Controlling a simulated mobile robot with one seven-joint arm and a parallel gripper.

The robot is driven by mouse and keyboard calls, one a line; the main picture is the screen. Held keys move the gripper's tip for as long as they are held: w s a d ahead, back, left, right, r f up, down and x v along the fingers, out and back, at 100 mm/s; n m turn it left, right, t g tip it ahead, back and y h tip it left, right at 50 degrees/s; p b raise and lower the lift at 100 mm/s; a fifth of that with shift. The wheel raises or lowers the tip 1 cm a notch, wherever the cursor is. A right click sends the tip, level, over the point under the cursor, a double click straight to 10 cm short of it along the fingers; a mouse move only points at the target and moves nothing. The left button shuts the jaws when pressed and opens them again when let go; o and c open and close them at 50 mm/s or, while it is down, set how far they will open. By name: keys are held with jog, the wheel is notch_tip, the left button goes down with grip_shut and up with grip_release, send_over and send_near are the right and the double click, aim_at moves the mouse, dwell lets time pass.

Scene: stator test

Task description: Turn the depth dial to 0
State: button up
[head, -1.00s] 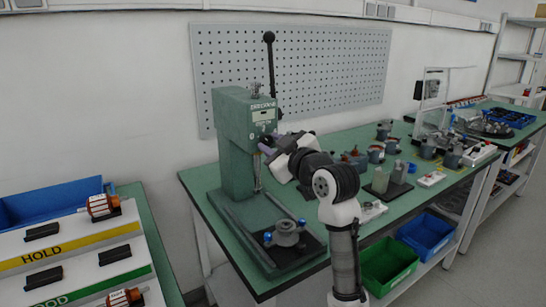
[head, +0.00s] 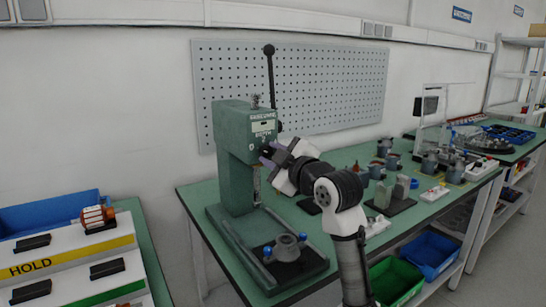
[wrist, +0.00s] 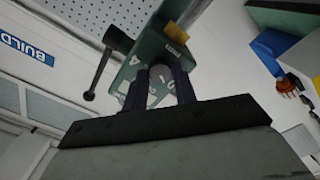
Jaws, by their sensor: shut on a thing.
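The green press (head: 236,160) stands on the green bench, with its black lever (head: 270,70) upright and a "DEPTH" label on its head. My gripper (head: 267,153) reaches the front of the press head from the right. In the wrist view, my gripper (wrist: 160,88) has its two dark fingers on either side of the grey depth dial (wrist: 159,82), shut on it. Parts of the printed scale, including a 4, show around the dial. The fingers hide part of the dial and scale, and I cannot read its setting. In the head view the dial is hidden by my gripper.
A round fixture with blue knobs (head: 286,248) sits on the press base. Several grey motor housings (head: 391,160) and a dark pad with grey blocks (head: 404,200) lie to the right. A tiered rack marked HOLD (head: 70,262) stands at the left.

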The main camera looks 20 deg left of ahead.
jog(key=o, duration=1)
jog(key=shift+c, duration=0.2)
jog(key=b+v, duration=0.2)
jog(key=v, duration=1.2)
jog(key=shift+a, duration=0.1)
